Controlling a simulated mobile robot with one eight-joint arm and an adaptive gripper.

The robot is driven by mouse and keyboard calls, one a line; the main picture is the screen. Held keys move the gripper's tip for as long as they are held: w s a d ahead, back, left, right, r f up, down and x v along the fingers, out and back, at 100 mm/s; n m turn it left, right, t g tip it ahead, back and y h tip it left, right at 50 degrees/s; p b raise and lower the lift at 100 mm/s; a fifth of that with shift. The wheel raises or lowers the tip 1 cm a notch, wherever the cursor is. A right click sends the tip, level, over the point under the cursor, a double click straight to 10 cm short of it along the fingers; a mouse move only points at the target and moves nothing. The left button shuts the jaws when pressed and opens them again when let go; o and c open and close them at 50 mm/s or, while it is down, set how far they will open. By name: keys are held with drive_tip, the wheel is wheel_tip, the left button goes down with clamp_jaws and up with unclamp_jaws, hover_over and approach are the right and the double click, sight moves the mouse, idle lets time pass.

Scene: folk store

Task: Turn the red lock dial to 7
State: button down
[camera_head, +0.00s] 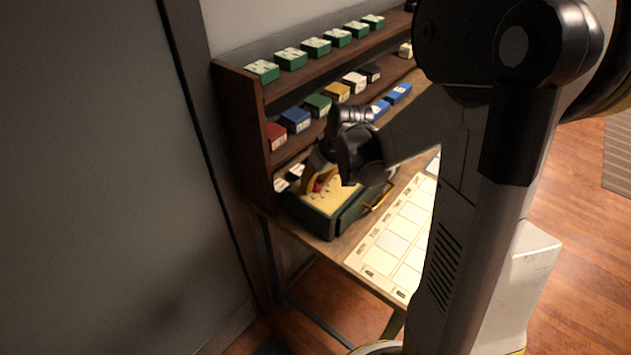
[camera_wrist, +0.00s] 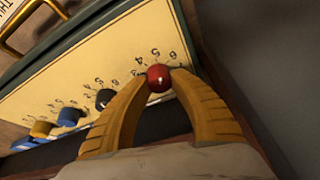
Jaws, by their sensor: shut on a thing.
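The red lock dial (camera_wrist: 158,77) sits on the cream face of a dark green lock box, at the right end of a row of dials. My gripper (camera_wrist: 157,84) is shut on the red dial, one yellow finger on each side. Small numbers ring the dial, with 4, 5 and 6 showing near its top; which number it points to I cannot tell. In the head view, the red dial (camera_head: 318,186) shows as a small red spot beside my gripper (camera_head: 316,180), on the cream top of the lock box (camera_head: 312,212).
Black (camera_wrist: 104,98), blue (camera_wrist: 69,117) and yellow (camera_wrist: 41,129) dials stand in the same row. A brass handle (camera_head: 379,196) is on the box's front. A wooden shelf (camera_head: 240,130) with several coloured boxes stands behind; a paper grid (camera_head: 392,243) lies on the table.

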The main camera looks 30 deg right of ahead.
drive_tip(key=m, duration=0.2)
drive_tip(key=m+h, duration=0.1)
drive_tip(key=m, duration=0.1)
drive_tip(key=shift+a+h, duration=0.1)
drive_tip(key=shift+h, duration=0.2)
drive_tip(key=m+h, duration=0.1)
drive_tip(key=m, duration=0.3)
drive_tip(key=m+g+h, duration=0.1)
drive_tip(key=m, duration=0.2)
drive_tip(key=m+g+h, duration=0.1)
drive_tip(key=m, duration=0.2)
drive_tip(key=shift+s+m+b, duration=0.1)
drive_tip(key=shift+m+b, duration=0.3)
drive_tip(key=c, duration=1.1)
unclamp_jaws()
drive_tip(key=v, duration=1.2)
